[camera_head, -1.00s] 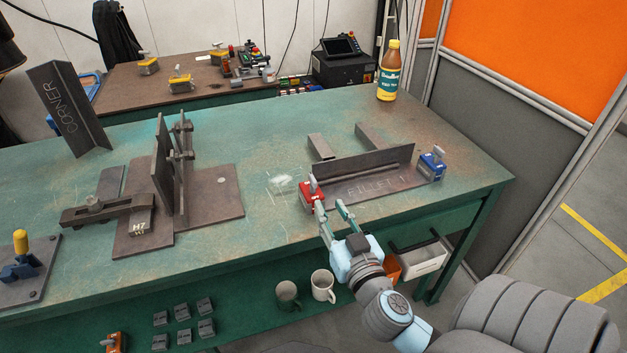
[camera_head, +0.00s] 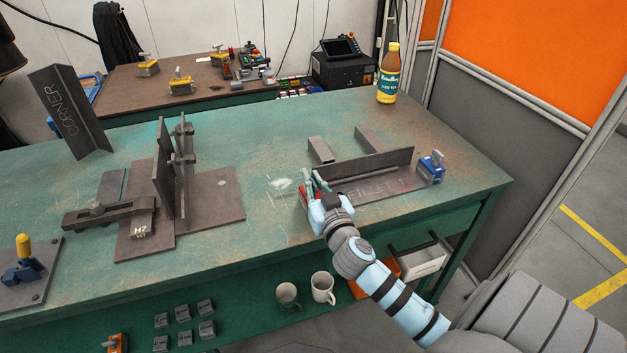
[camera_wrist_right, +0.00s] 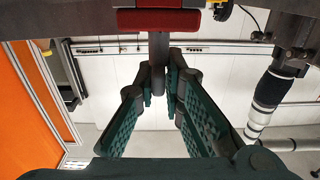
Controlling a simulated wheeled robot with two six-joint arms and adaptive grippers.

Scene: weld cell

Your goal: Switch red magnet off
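The red magnet (camera_head: 303,198) sits at the left end of the FILLET plate on the green bench, mostly hidden behind my right gripper (camera_head: 313,180). In the right wrist view its red body (camera_wrist_right: 160,20) is at the top, with a grey knob (camera_wrist_right: 157,50) sticking out of it toward the camera. The green-padded fingers of my right gripper (camera_wrist_right: 161,72) close in on both sides of this knob, with hardly any gap left. The knob's exact turn cannot be made out. My left gripper is not in view.
A blue magnet (camera_head: 431,168) stands at the plate's right end. An upright plate (camera_head: 365,165) runs between the magnets. A clamped fixture (camera_head: 215,200) stands to the left, and a bottle (camera_head: 388,75) at the back. Bare bench lies between fixture and magnet.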

